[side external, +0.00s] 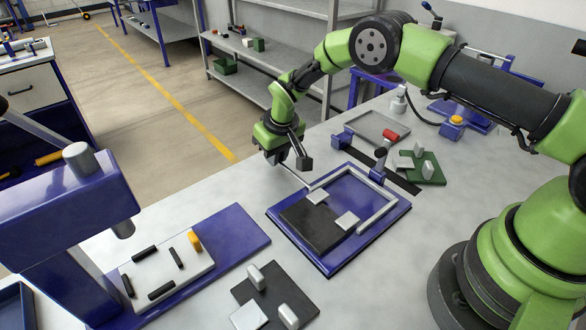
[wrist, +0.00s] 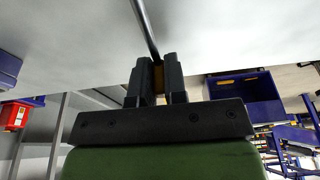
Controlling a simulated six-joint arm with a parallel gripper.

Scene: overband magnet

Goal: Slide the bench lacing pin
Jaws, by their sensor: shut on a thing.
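The lacing pin is a thin grey rod (side external: 294,178). My gripper (side external: 288,160) is shut on one end of it, above the table. The rod slants down from the jaws toward the far left edge of the blue fixture (side external: 372,243); I cannot tell whether it touches. In the wrist view the rod (wrist: 145,28) runs up and away from between the two dark fingers (wrist: 158,82), with a yellow-brown part between them. The fixture carries a pale L-shaped rail (side external: 374,214) and a dark plate with two pale blocks.
A blue press (side external: 55,215) and its board with dark bars stand at left. A dark mat (side external: 262,315) with pale blocks lies in front. A green tray (side external: 432,180), a clamp with a red knob (side external: 390,135) and a yellow button (side external: 456,120) stand behind right.

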